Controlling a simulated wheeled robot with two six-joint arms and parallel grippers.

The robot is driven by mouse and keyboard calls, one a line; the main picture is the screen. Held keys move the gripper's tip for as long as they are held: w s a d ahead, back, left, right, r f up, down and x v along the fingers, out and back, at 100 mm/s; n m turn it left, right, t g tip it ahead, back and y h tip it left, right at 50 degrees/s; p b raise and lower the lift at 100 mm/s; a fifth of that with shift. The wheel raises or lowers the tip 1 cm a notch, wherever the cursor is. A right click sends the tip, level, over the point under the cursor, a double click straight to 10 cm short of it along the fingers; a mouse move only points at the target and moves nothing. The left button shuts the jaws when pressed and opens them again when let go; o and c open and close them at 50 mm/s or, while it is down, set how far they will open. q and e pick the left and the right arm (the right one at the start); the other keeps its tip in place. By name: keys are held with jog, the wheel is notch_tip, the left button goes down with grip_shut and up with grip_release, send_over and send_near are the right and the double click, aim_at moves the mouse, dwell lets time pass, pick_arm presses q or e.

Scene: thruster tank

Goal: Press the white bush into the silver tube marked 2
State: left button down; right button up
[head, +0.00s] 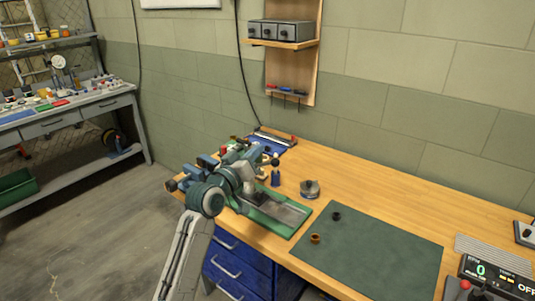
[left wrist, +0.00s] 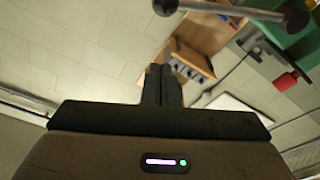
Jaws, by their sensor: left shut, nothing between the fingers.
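My left gripper (head: 247,172) is over the left part of the bench, among the blue and grey hardware there. In the left wrist view its two dark fingers (left wrist: 163,86) are together with nothing between them. I cannot make out a white bush or a silver tube marked 2 in either view; the arm and gripper cover part of the bench's left end. A dark ring (head: 337,216) and a copper-coloured ring (head: 315,239) lie apart on the dark green mat (head: 385,250). My right gripper is not in view.
A steel bar with a ball end (left wrist: 235,10) is close in the left wrist view. Most of the mat is clear.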

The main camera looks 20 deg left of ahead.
pick_arm(q)
jog(key=w+d+f+p, duration=0.2)
jog(key=w+f, duration=0.1)
jog(key=shift+d, duration=0.35)
